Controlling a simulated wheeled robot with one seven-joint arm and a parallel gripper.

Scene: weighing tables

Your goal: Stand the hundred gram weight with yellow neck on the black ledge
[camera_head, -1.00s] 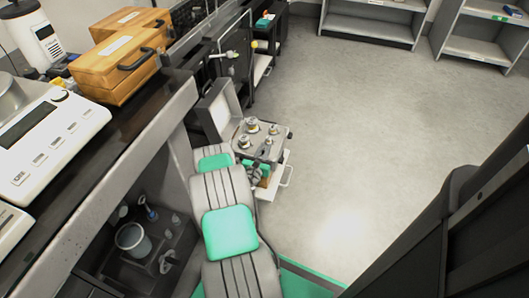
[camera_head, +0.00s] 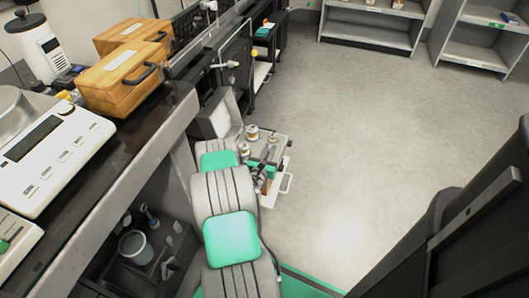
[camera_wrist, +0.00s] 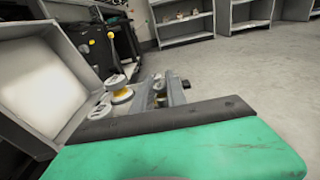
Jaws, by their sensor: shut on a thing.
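Two metal weights with yellow necks, one at the back (camera_head: 252,133) and one nearer (camera_head: 245,150), stand in the open grey case (camera_head: 278,158). A yellow-necked weight also shows in the wrist view (camera_wrist: 122,96). No markings are readable, so I cannot tell which is the hundred gram one. My gripper (camera_head: 268,160) is at the case's right part, partly hidden by my arm. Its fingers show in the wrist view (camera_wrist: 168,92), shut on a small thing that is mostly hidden. A black strip (camera_head: 150,130) runs along the bench front at left; it may be the black ledge.
A white balance (camera_head: 50,150) and wooden boxes (camera_head: 122,80) stand on the bench. The case's raised lid (camera_head: 216,117) is left of the weights. A grey tray (camera_head: 150,262) with a cup is below the bench. Open floor lies to the right.

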